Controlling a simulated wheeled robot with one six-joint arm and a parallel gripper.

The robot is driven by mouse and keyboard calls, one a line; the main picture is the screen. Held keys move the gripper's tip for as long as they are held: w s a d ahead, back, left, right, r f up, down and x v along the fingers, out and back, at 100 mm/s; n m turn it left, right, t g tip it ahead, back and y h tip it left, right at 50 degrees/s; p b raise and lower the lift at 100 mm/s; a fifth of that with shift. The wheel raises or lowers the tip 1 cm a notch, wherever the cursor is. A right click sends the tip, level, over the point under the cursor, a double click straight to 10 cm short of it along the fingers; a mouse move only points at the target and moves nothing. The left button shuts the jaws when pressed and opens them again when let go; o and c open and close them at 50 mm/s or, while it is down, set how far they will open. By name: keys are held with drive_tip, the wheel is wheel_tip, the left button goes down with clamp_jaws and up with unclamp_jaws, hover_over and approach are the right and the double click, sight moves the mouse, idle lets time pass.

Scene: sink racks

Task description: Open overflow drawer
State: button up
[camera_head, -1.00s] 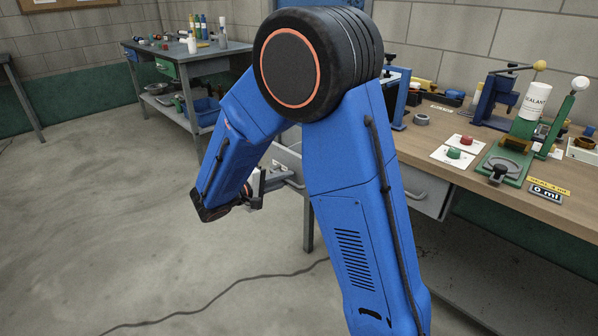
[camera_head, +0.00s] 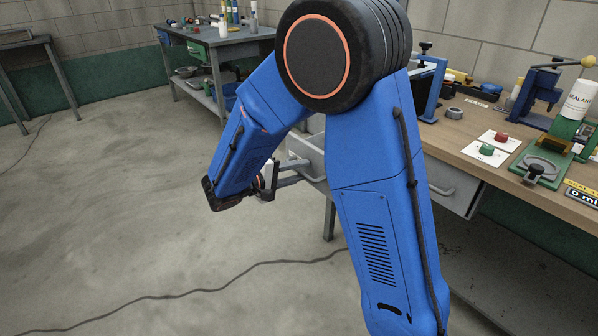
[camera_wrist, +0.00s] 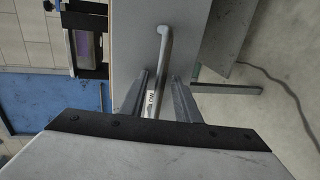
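My gripper (camera_wrist: 160,78) is open at the drawer front in the wrist view. Its two fingers stand either side of a grey bar handle (camera_wrist: 163,45), with small gaps visible. The handle runs along a plain grey drawer front (camera_wrist: 187,35). A small white label with dark letters shows between the fingers; I cannot read it fully. In the head view my gripper (camera_head: 275,182) points right at a grey drawer (camera_head: 307,148) under the bench. My arm hides part of that drawer, so I cannot tell how far it stands out.
A second drawer (camera_head: 455,190) with a bar handle is right of my arm. The wooden bench top (camera_head: 462,135) carries red and green buttons, a green fixture (camera_head: 540,170) and a sealant bottle (camera_head: 578,100). A dark cable (camera_head: 200,291) crosses the open floor.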

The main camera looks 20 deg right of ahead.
drive_tip(key=v, duration=1.7)
drive_tip(key=shift+a, duration=0.25)
drive_tip(key=s+d+r+m+g+y, duration=0.1)
drive_tip(key=s+d+g+y, duration=0.2)
drive_tip(key=s+d, duration=0.35)
drive_tip(key=s+d+r+m+g+y, duration=0.1)
drive_tip(key=s+d+g+y, duration=0.15)
drive_tip(key=d, duration=0.75)
drive_tip(key=s+d+m+t+y, duration=0.1)
drive_tip(key=s+y, duration=0.3)
drive_tip(key=s, duration=0.4)
drive_tip(key=s+d+m+t+y, duration=0.1)
drive_tip(key=s+d+t+y, duration=0.2)
drive_tip(key=s, duration=0.5)
drive_tip(key=shift+s+t+y, duration=0.35)
drive_tip(key=shift+t+y, duration=0.1)
drive_tip(key=shift+y, duration=0.6)
